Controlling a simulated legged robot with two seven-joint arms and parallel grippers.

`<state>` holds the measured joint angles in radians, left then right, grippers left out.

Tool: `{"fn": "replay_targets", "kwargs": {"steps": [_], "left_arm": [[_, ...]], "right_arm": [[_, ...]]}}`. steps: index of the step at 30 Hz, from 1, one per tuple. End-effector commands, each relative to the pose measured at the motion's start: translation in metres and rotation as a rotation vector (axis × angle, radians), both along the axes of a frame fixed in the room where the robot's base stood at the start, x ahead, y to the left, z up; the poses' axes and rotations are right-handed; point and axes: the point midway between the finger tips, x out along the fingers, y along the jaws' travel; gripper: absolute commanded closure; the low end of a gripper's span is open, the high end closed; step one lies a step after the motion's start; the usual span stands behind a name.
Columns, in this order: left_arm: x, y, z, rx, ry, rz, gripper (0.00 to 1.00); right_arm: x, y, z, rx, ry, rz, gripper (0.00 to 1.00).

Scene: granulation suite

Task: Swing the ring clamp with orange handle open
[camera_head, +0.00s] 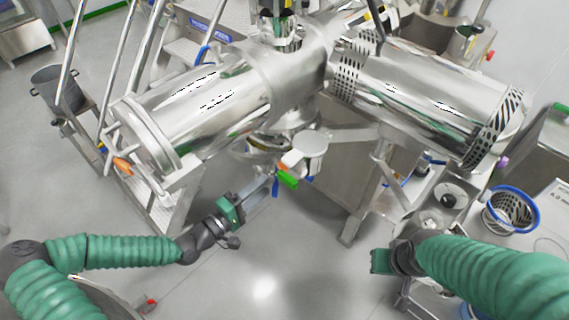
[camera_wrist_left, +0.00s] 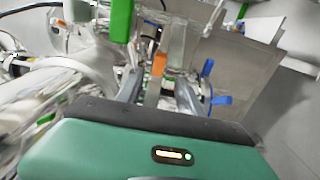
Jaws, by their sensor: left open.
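A small orange handle (camera_head: 285,165) shows below the steel vessel, beside a green handle (camera_head: 288,181) and a short capped pipe. In the left wrist view the orange handle (camera_wrist_left: 158,65) appears upright between my fingers, beyond their tips; I cannot tell whether they touch. The ring clamp itself is hard to make out. Another orange handle (camera_head: 122,165) is at the left end of the big cylinder. My left gripper (camera_head: 268,183) is open and reaches up toward the pipe from lower left; its fingers (camera_wrist_left: 160,85) look empty. My right gripper (camera_head: 381,262) is at lower right, its fingers hidden.
Blue handles (camera_head: 275,187) (camera_wrist_left: 221,100) sit close by my left fingers. A large steel cylinder (camera_head: 200,100) and a perforated one (camera_head: 430,95) hang above. A blue-rimmed basket (camera_head: 511,209) stands on the right bench. The floor at lower centre is clear.

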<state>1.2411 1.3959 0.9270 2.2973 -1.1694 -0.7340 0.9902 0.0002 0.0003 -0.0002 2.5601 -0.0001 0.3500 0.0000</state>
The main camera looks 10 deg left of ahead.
Motion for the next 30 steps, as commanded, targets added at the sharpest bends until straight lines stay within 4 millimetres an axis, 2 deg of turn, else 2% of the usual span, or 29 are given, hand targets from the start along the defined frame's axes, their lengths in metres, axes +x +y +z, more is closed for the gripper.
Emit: {"fn": "replay_targets", "kwargs": {"steps": [1, 3, 9, 12, 22, 30], "left_arm": [[0.010, -0.010, 0.006, -0.002, 0.000, -0.004, 0.56], [0.025, -0.021, 0.007, -0.001, 0.000, -0.004, 0.56], [0.060, -0.047, 0.004, 0.001, 0.001, -0.001, 0.56], [0.071, -0.054, 0.002, 0.002, 0.001, -0.001, 0.56], [0.077, -0.058, -0.001, 0.002, 0.001, 0.000, 0.56], [0.076, -0.058, -0.001, 0.003, 0.001, 0.000, 0.90]], "right_arm": [[0.000, 0.000, 0.012, 0.000, 0.000, 0.000, 1.00], [0.000, 0.000, 0.020, 0.000, 0.000, 0.000, 1.00], [0.000, 0.000, 0.037, 0.000, 0.000, 0.000, 1.00], [0.000, 0.000, 0.041, 0.000, 0.000, 0.000, 1.00], [0.000, 0.000, 0.041, 0.000, 0.000, 0.000, 1.00], [0.000, 0.000, 0.041, 0.000, 0.000, 0.000, 1.00]]}}
